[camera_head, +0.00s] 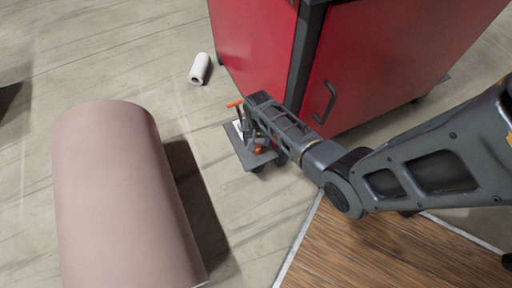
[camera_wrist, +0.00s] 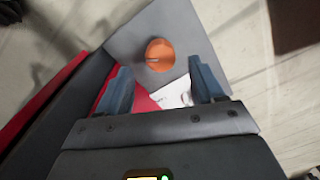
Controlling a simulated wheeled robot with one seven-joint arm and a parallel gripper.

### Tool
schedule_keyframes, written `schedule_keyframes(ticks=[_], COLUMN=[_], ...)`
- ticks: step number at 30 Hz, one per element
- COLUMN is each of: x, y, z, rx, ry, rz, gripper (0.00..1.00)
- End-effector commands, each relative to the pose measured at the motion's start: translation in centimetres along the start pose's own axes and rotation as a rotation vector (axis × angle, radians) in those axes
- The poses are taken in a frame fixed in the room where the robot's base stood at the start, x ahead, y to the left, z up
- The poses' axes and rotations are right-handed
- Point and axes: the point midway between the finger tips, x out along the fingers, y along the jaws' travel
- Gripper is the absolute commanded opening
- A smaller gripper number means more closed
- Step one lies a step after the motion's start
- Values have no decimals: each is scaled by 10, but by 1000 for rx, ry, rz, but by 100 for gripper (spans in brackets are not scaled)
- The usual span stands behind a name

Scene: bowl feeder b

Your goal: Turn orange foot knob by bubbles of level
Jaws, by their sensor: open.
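The orange foot knob (camera_wrist: 160,55) is a round disc with a dark slot-like mark, on a grey plate (camera_wrist: 130,30) in the wrist view. Nothing is held, and contact with the knob cannot be told. A white piece (camera_wrist: 173,95) with faint marks shows between the fingers; it may be the level, but no bubbles can be read. In the head view my gripper (camera_head: 254,138) hangs over the plate.
A red cabinet (camera_head: 375,65) with a dark handle is close behind. A large pinkish cylinder (camera_head: 120,190) lies to the left, a small white roll (camera_head: 200,68) farther back. Floor between is clear.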

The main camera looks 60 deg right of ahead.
Motion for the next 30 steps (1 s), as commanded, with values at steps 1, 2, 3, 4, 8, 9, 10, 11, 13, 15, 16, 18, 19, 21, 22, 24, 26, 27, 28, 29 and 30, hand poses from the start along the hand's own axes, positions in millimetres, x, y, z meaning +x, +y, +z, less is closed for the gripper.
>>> schedule_keyframes(ticks=[1, 2, 3, 4, 8, 9, 10, 11, 13, 15, 16, 18, 19, 21, 22, 24, 26, 27, 28, 29, 30], x=[13, 18, 23, 27, 39, 41, 43, 44, 44, 44, 44, 44, 44, 44, 44, 44, 44, 44, 44, 44, 44], y=[0, 0, 0, 0, 0, 0, 0, 0, 0, 0, 0, 0, 0, 0, 0, 0, 0, 0, 0, 0, 0], z=[0, 0, 0, 0, 0, 0, 0, 0, 0, 0, 0, 0, 0, 0, 0, 0, 0, 0, 0, 0, 0], rx=[0, 0, 0, 0, -1, -1, -1, -1, -1, -1, -1, -1, -1, -1, -1, -1, -1, -1, -1, -1, -1], ry=[-1, 0, 0, 0, 1, 1, 1, 1, 1, 1, 1, 1, 1, 1, 2, 2, 2, 2, 2, 2, 2], rz=[0, 0, 0, 0, -1, -1, -1, -1, -1, -1, -1, -1, -1, -1, -1, -1, -1, -1, -1, -1, -1], gripper=[68, 68, 68, 68, 68, 68, 68, 68, 68, 68, 68, 68, 68, 63, 60, 53, 47, 44, 41, 38, 34])
